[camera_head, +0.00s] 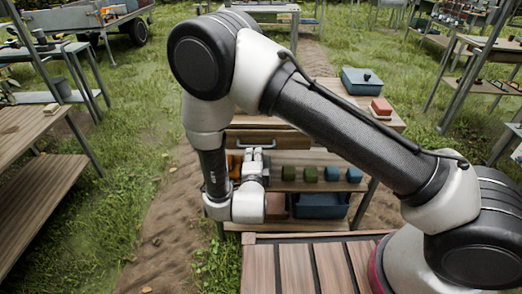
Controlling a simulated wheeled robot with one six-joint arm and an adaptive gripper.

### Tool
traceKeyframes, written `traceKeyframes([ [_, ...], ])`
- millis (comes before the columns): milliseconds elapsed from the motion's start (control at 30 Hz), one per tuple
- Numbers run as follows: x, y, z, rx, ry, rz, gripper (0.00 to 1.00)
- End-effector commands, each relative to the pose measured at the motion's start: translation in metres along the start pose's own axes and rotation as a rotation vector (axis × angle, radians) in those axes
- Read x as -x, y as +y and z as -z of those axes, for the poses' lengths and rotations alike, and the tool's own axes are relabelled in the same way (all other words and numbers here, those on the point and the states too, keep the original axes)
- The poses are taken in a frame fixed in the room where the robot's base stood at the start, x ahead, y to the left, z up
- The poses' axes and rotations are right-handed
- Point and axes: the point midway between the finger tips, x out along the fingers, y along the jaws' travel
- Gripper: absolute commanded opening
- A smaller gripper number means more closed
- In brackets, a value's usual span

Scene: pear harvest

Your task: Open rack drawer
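A wooden rack stands in front of me, mostly behind my arm. Its drawer (286,139) has a brown wooden front just under the top and appears closed. My gripper (253,155) points away from me toward the rack, at the lower left part of the drawer front. Its pale fingers are small and partly hidden by the wrist, so I cannot tell whether they are open, shut or touching the drawer.
A blue-grey box (361,82) and a red block (381,106) lie on the rack top. Several small green and blue blocks (310,174) sit on the shelf below the drawer. A blue bin (320,206) stands lower. Wooden shelving (40,190) stands at left; grass lies between.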

Motion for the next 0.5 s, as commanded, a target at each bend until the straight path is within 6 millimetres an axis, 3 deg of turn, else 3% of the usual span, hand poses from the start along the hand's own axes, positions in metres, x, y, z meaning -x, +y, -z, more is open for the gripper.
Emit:
traceKeyframes([
  [167,-0.009,-0.006,0.001,-0.072,0.0,0.024,0.35],
  [500,-0.064,-0.007,0.001,-0.07,0.0,0.022,0.35],
])
